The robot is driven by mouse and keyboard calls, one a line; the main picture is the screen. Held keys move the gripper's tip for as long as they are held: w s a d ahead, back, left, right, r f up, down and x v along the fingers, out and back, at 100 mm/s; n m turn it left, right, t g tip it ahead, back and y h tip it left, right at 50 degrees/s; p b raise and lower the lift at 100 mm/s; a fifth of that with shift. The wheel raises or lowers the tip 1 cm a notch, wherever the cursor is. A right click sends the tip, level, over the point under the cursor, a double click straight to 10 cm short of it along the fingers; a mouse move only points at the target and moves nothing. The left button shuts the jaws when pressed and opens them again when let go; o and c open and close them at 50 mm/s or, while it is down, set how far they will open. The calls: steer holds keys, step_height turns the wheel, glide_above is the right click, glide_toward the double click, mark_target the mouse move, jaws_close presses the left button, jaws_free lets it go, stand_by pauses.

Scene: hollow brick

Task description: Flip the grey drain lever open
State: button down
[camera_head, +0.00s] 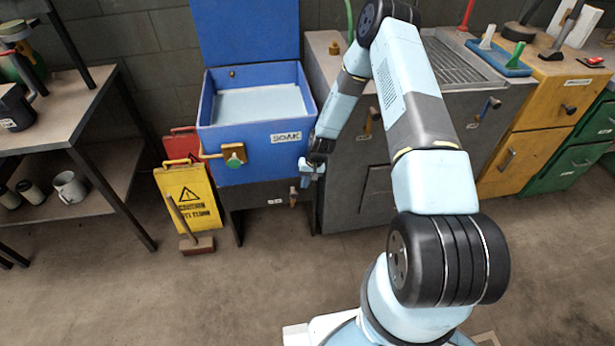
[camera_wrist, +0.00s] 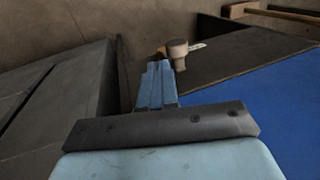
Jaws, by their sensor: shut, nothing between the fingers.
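My gripper (camera_head: 311,174) is shut and empty at the right side of the blue SOAK tub (camera_head: 262,158). In the wrist view its closed light-blue fingers (camera_wrist: 158,80) point toward a grey-brown rounded lever end (camera_wrist: 178,52). This appears to be the drain lever (camera_head: 293,196) on the dark panel under the tub, with a pale label (camera_head: 275,201) beside it. The fingertips look close to the lever, but I cannot tell whether they touch it. The lever hangs down in the head view, and its pivot is not clear.
A grey cabinet (camera_head: 345,200) stands close on the right. A yellow caution sign (camera_head: 188,200) and a brush (camera_head: 196,243) stand at left. The floor in front is clear.

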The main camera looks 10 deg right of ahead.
steer(key=shift+x, duration=2.25)
